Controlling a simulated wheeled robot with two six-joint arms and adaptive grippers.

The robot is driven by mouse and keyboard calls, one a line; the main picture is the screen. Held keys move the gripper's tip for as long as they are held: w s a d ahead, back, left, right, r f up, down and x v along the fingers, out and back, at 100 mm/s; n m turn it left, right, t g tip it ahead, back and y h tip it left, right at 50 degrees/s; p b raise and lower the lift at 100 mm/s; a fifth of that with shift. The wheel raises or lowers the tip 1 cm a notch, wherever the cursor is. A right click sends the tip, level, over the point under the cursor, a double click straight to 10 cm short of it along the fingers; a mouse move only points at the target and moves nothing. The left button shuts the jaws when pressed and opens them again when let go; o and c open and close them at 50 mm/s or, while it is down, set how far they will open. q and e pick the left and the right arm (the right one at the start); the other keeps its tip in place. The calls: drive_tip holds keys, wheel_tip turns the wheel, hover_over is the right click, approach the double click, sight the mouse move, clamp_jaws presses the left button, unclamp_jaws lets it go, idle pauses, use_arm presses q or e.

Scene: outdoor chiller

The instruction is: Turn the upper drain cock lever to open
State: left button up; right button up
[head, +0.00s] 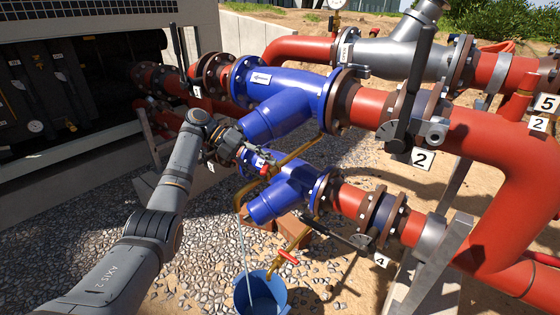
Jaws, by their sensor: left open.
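The upper drain cock has a small red lever (265,170) and sits by the brass drain pipe (291,156) below the upper blue strainer (287,98). My left gripper (246,160) is open, with its fingers just left of the red lever. I cannot tell whether a finger touches the lever. The cock body is partly hidden by the gripper and the lower pipework. A second red lever (288,257) sits lower on another brass pipe, under the lower blue strainer (282,197). My right gripper is out of view.
A blue bucket (262,296) stands on the gravel below the lower cock. Black valve levers tagged 2 (422,160) and 4 (381,261) stand on the red pipes to the right. The chiller cabinet (65,95) fills the left. Gravel at the lower left is open.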

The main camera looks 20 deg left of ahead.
use_arm(q)
drive_tip(key=o, duration=0.4)
drive_tip(key=shift+p+v, duration=0.5)
drive_tip(key=shift+v, duration=3)
